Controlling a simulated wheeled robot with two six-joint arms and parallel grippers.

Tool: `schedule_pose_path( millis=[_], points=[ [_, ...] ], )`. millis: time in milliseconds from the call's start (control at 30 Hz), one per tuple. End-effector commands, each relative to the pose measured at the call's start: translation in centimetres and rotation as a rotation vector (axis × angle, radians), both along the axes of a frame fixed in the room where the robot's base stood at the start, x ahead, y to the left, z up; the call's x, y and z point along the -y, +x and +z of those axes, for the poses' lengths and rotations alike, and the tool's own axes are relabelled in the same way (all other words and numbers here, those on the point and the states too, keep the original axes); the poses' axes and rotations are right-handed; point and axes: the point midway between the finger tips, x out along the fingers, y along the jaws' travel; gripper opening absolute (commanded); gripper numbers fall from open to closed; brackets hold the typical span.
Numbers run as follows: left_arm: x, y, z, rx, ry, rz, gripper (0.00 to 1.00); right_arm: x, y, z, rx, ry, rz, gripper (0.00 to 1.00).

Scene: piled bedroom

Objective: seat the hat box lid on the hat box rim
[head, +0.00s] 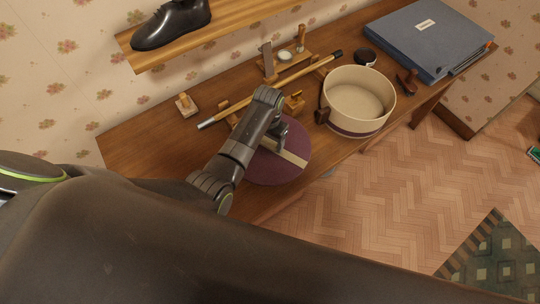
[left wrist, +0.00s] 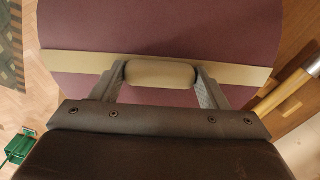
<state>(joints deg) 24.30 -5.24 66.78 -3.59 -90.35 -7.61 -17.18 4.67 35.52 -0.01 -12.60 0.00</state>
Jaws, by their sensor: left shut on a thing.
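The hat box lid (head: 272,168) is a round plum disc with a cream band across it. It shows large in the left wrist view (left wrist: 160,28), with a cream knob or handle (left wrist: 160,74) on the band. My left gripper (head: 281,133) is shut on that handle, with a finger on each side. The hat box (head: 331,101) is cream, round and open at the top, with a dark band at its base. It stands upright on the desk, right of the lid and apart from it. My right gripper is not in view.
A long rod (head: 275,88) lies behind the lid on the desk (head: 140,141), among small wooden stands. A dark round tin (head: 365,56) and a wooden-handled stamp (head: 407,81) are near the box. A blue box file (head: 427,37) lies at the far right. A black shoe (head: 172,24) sits on the shelf.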

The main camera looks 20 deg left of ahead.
Motion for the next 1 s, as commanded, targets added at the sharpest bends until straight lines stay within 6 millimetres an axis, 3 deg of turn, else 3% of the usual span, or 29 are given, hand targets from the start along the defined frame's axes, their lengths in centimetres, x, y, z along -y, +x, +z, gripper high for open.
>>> schedule_pose_path(
  millis=[500, 1000],
  points=[
    [0.0, 0.0, 2.6, 0.002, -0.001, 0.0, 0.41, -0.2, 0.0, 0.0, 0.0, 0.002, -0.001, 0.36],
    [0.0, 0.0, 2.8, 0.0, 0.0, 0.0, 0.41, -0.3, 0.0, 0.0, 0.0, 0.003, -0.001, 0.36]
  ],
)
